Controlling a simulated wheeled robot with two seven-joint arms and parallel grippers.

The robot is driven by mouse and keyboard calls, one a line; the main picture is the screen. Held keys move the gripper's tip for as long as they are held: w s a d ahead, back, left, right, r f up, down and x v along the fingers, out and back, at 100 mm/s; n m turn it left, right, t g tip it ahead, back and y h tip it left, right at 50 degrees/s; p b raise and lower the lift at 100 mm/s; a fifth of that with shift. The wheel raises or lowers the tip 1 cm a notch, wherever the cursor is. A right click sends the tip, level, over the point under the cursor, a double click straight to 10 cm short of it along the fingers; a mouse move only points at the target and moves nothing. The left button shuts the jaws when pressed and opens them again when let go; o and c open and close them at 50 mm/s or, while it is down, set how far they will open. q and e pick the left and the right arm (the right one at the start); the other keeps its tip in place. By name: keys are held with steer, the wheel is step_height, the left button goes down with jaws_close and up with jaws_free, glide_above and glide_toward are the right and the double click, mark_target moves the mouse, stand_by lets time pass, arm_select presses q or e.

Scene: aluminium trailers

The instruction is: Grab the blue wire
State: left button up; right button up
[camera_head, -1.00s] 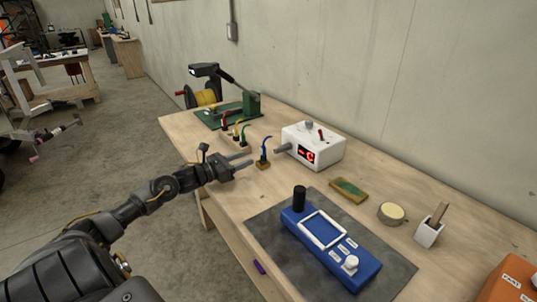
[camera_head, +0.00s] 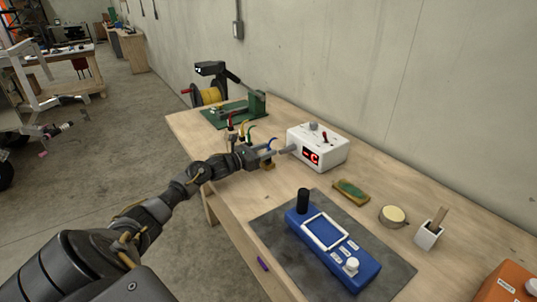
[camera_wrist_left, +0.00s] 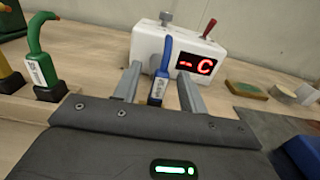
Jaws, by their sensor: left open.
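The blue wire (camera_wrist_left: 165,60) stands upright in the left wrist view, with a blue plug and white label at its base. My left gripper (camera_wrist_left: 160,85) is open, with one finger on each side of the blue wire. I cannot tell whether the fingers touch it. In the head view my left gripper (camera_head: 266,155) is at the blue wire (camera_head: 271,144), whose lower part is mostly hidden behind the gripper. The right gripper is not in view.
A white box (camera_head: 318,148) with a red display stands just beyond the wire. Green (camera_wrist_left: 45,55), yellow and red wires stand to the left. A blue device (camera_head: 332,250) lies on a dark mat (camera_head: 395,262). A yellow spool (camera_head: 210,95) stands at the back.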

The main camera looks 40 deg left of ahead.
arm_select(q)
steer(key=shift+w+d, duration=0.25)
steer(key=shift+w, duration=0.4)
steer(key=shift+c, duration=0.3)
jaws_close()
steer(key=shift+r, duration=0.1)
